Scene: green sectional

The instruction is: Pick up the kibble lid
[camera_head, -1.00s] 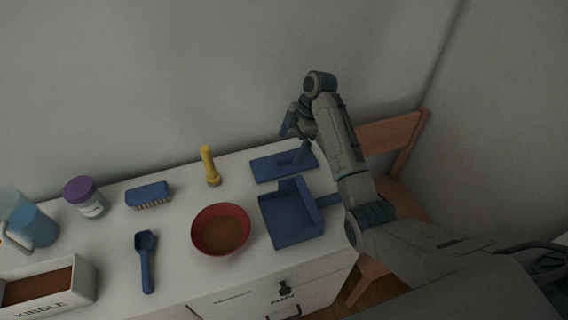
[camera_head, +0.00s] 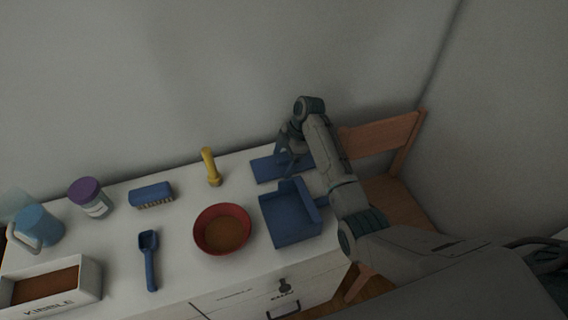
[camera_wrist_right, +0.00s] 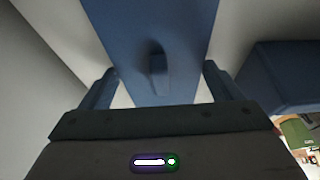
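The kibble lid (camera_head: 265,171) is a flat blue panel lying at the back right of the white cabinet top. In the right wrist view the lid (camera_wrist_right: 188,22) runs away from me, with a raised blue handle (camera_wrist_right: 158,68) on it. My right gripper (camera_head: 287,160) is over the lid, pointing down. In the wrist view its two fingers (camera_wrist_right: 160,90) are spread wide, one on each side of the handle, with clear gaps. I cannot tell how high the fingertips are above the lid. The open kibble box (camera_head: 92,284) stands at the front left. My left gripper is not in view.
A blue dustpan-like bin (camera_head: 289,217) sits just in front of the lid. A red bowl (camera_head: 203,232), blue scoop (camera_head: 150,262), yellow object (camera_head: 210,167), brush (camera_head: 151,193), purple-lidded jar (camera_head: 90,197) and blue pitcher (camera_head: 42,228) stand leftward. A wooden chair (camera_head: 380,137) is right.

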